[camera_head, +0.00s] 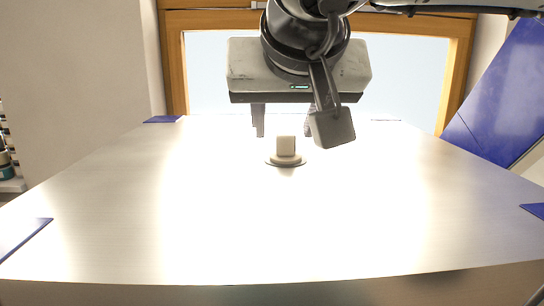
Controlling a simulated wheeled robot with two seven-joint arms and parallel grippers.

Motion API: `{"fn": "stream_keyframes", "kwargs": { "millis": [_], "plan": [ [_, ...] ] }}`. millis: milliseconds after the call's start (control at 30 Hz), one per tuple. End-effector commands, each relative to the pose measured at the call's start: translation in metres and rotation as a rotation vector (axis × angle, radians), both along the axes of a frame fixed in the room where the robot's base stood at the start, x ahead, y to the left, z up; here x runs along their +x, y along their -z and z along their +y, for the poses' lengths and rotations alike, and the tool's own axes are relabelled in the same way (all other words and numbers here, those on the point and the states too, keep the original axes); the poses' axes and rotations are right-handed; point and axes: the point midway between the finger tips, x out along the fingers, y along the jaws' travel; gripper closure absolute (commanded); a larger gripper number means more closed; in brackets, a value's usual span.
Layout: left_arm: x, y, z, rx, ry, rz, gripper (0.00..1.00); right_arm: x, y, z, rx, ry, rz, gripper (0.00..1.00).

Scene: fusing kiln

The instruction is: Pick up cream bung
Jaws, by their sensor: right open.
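The cream bung (286,146) is a small pale block on a round base. It stands upright near the middle of the broad metal surface (180,215), seated in or on a thin round ring (271,160). My right gripper (284,134) hangs just over and behind the bung, fingers pointing down. Its fingers are spread apart, one left and one right of the bung's line, with nothing between them that I can see gripped. A dark wrist part covers much of the right finger. My left gripper is not in view.
The metal surface around the bung is bare. Blue patches (22,236) mark its corners. A wooden window frame (176,75) stands behind. A blue panel (505,100) leans at the right, and a shelf with jars (8,165) is at the far left.

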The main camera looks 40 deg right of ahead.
Motion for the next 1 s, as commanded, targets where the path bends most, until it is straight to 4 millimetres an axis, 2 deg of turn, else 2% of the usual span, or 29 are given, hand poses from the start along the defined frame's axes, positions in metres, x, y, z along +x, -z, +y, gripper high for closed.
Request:
{"fn": "stream_keyframes", "kwargs": {
  "millis": [200, 567, 833, 1000],
  "plan": [
    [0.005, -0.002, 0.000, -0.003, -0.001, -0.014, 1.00, 0.016, 0.024, -0.019, 0.003, 0.000, 0.004, 0.55],
    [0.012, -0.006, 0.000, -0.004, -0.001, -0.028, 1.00, 0.022, 0.028, -0.025, 0.000, -0.001, 0.000, 0.55],
    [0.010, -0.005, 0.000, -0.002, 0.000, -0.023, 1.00, 0.022, 0.028, -0.025, 0.000, -0.001, 0.000, 0.99],
    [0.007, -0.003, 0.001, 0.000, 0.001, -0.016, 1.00, 0.022, 0.028, -0.025, 0.000, -0.001, -0.001, 0.99]
  ]
}}
